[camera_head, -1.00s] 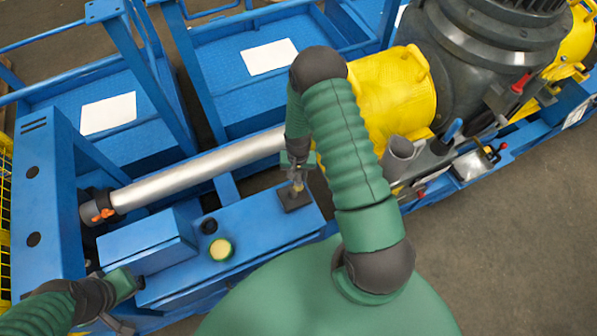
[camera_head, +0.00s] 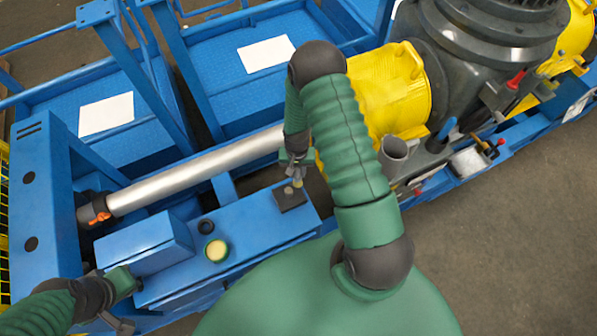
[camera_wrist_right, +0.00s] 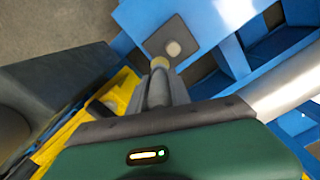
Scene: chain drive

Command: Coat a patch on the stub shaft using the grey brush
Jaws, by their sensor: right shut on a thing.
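The silver shaft (camera_head: 195,177), which I take as the stub shaft, runs from a dark collar at left toward the yellow housing. It also shows at the right edge of the right wrist view (camera_wrist_right: 285,88). My right gripper (camera_head: 297,168) is shut on the grey brush (camera_wrist_right: 158,88), whose pale yellowish tip points away from the palm. The tip appears over or near a dark square plate (camera_head: 289,203) bearing a round pale spot (camera_wrist_right: 173,48); I cannot tell if they touch. My left gripper (camera_head: 137,284) is beside the blue box; its fingers are unclear.
A pot with yellow contents (camera_head: 217,251) and a small black ring (camera_head: 206,227) stand on the blue bench (camera_head: 250,222). A blue box (camera_head: 146,246) stands left of them.

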